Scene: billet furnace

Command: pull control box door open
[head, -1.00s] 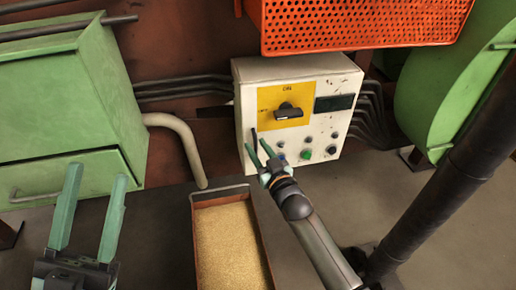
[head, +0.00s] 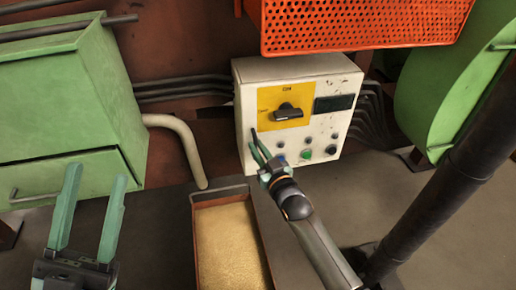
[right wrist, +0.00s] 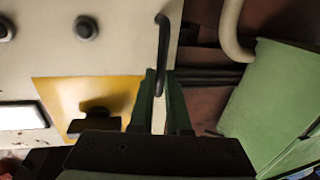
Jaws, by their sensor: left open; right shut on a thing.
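The white control box (head: 299,112) stands at the centre of the head view, with a yellow switch panel, a dark display and several knobs on its front door. The door looks closed, flush with the box. A thin dark bar handle (right wrist: 162,50) is at the door's edge; in the head view it is at the door's left edge (head: 254,138). My right gripper (head: 259,147) is shut on the handle, its fingers on either side of it in the right wrist view (right wrist: 162,85). My left gripper (head: 95,180) is open and empty at the lower left.
A green cabinet (head: 60,95) stands at the left, with a pale bent pipe (head: 182,140) beside it. An orange perforated basket (head: 360,22) hangs above the box. A tray of yellow granular material (head: 232,243) lies below. A dark column (head: 450,190) rises at right.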

